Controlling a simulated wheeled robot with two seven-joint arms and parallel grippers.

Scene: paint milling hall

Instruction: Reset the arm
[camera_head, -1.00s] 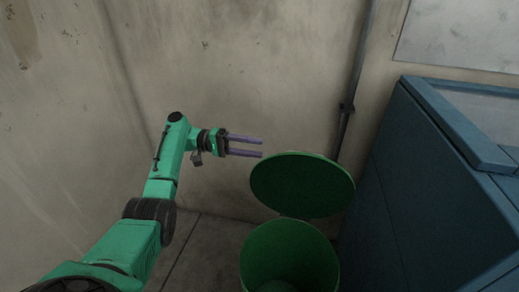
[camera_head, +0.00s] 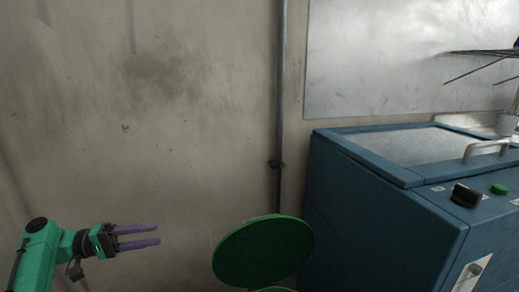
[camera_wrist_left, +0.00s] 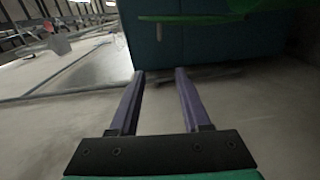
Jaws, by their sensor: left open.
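My left gripper (camera_head: 158,237) is at the lower left of the head view, its two purple fingers apart with nothing between them. It points right, toward the green round lid (camera_head: 263,252), with a gap between them in the picture. In the left wrist view the open fingers (camera_wrist_left: 160,72) point toward the blue cabinet (camera_wrist_left: 205,40), and the space between them is empty. My right gripper is in neither view.
The blue machine (camera_head: 385,235) with a handle, a dark knob and a green button (camera_head: 499,189) fills the right side. The green bin (camera_head: 272,290) under the lid is almost fully cut off below. A pipe (camera_head: 281,110) runs up the wall (camera_head: 150,130).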

